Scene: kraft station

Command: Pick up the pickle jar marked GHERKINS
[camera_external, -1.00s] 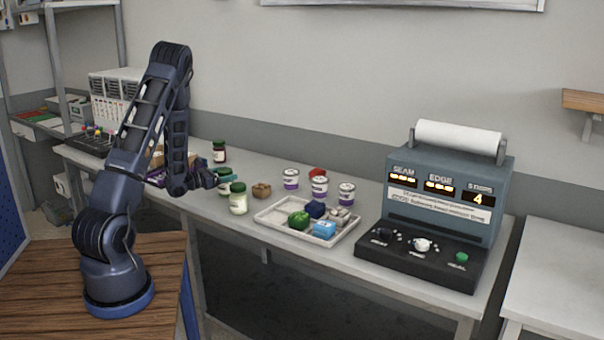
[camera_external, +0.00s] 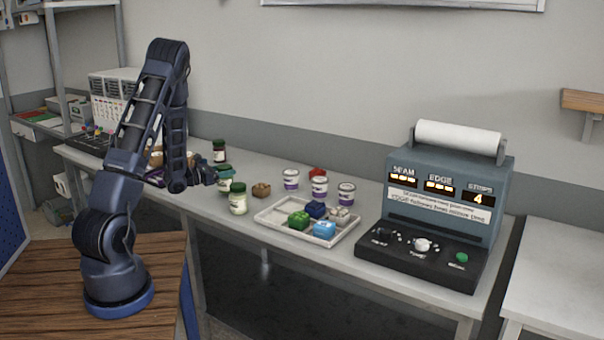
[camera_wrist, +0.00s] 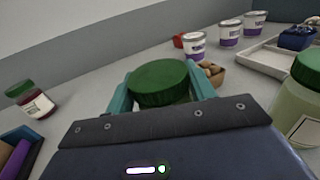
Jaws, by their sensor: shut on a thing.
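My gripper (camera_wrist: 160,88) is shut on a jar with a dark green lid (camera_wrist: 158,82), its teal fingers on either side of it. In the external view my gripper (camera_external: 224,178) is over the bench, and the held jar is mostly hidden by it. The held jar's label and contents are hidden. A pale green jar with a green lid (camera_external: 238,200) stands just in front and also shows at the right of the wrist view (camera_wrist: 292,108). A dark red jar with a green lid (camera_external: 219,152) stands behind. The word GHERKINS is not readable on any jar.
A small brown box (camera_external: 261,190) stands right of the jars. Several white and purple tubs (camera_external: 291,180) and a tray (camera_external: 268,217) with coloured blocks are farther right. A purple item (camera_wrist: 14,160) lies left in the wrist view. A grey-blue machine (camera_external: 447,178) stands at the bench's right end.

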